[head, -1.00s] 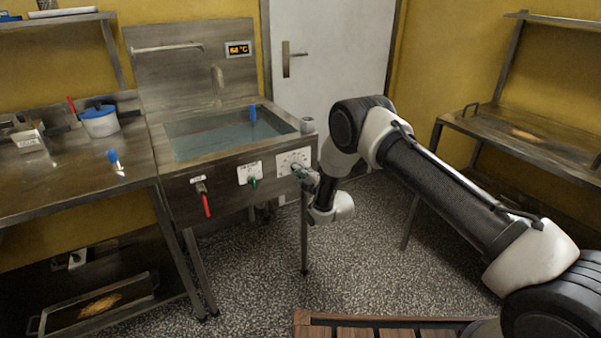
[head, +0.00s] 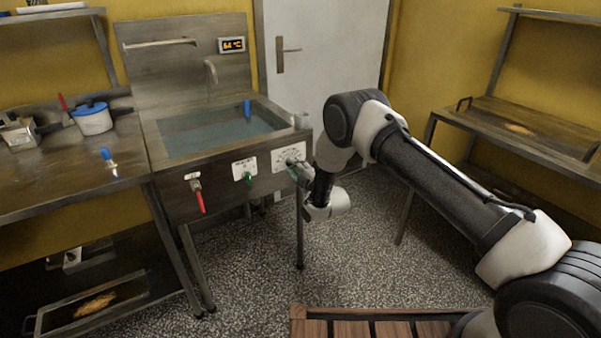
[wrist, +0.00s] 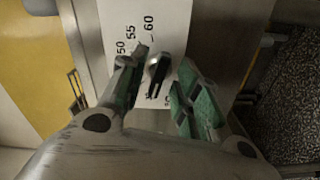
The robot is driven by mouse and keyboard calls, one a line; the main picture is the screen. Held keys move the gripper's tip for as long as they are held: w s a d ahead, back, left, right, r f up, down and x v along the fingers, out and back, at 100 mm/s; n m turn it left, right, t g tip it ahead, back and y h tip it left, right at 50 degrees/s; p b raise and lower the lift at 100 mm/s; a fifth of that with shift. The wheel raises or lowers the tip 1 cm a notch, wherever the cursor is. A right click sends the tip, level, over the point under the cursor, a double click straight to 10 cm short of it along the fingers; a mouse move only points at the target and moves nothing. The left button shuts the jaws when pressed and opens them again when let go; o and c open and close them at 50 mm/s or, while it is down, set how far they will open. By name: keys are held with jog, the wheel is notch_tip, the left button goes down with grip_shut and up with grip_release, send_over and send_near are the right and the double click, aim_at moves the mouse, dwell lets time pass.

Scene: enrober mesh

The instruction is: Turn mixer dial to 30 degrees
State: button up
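In the head view the plate (head: 288,153) is on the right of the sink's front panel. My gripper (wrist: 160,72) is open, with one green-padded finger on either side of the knob. Gaps show between the fingers and the knob. In the head view my gripper (head: 301,172) is at the plate's lower right and hides part of the dial. The lower scale marks are mostly hidden.
The water-filled sink (head: 285,108) has a green-handled valve (head: 249,177) and a red lever (head: 200,199) left of the dial. A steel table (head: 70,180) stands at left, a shelf bench (head: 470,122) at right. Open floor lies in front.

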jog(key=v, duration=1.1)
jog(key=shift+s+d, duration=0.2)
